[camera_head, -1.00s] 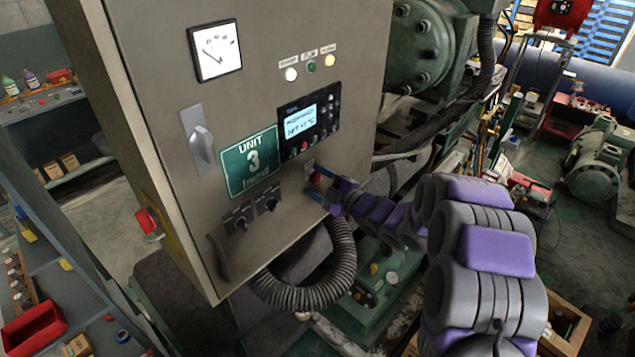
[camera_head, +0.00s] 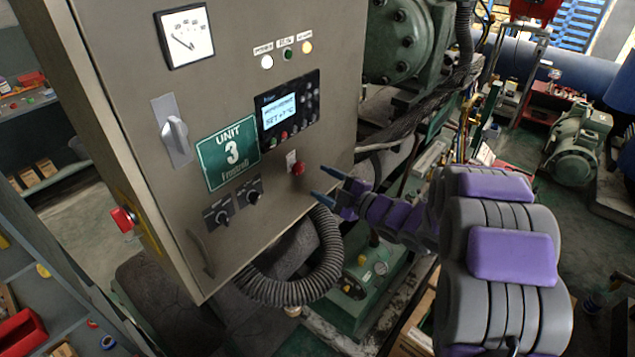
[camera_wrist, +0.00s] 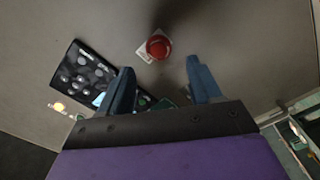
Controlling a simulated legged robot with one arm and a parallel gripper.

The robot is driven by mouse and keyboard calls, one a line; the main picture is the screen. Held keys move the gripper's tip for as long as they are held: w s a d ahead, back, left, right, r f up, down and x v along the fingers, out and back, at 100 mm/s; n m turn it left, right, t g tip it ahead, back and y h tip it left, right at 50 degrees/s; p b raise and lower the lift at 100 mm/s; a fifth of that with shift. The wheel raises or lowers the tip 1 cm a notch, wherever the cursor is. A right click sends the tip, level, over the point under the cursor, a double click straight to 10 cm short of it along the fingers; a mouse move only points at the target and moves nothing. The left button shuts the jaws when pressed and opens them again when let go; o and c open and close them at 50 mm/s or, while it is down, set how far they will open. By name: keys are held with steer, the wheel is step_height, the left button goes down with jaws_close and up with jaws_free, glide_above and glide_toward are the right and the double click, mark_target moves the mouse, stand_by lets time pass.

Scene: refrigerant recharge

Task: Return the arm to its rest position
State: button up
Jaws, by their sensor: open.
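My gripper (camera_head: 322,182) has blue fingers and is open and empty. It is just right of and below the red button (camera_head: 298,168) on the grey control cabinet (camera_head: 235,95), apart from it. In the wrist view my gripper (camera_wrist: 158,85) has its two fingers spread, with the red button (camera_wrist: 158,46) beyond the gap between them. My grey and purple arm reaches from the lower right toward the cabinet front.
The cabinet carries a lit display (camera_head: 285,108), a green UNIT 3 sign (camera_head: 228,152), a gauge (camera_head: 186,35) and a switch handle (camera_head: 176,135). A corrugated hose (camera_head: 290,285) loops below. Green machinery (camera_head: 405,40) stands behind, and a motor (camera_head: 578,145) stands at right.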

steer(key=shift+s+d, duration=0.35)
steer(key=shift+d, duration=0.25)
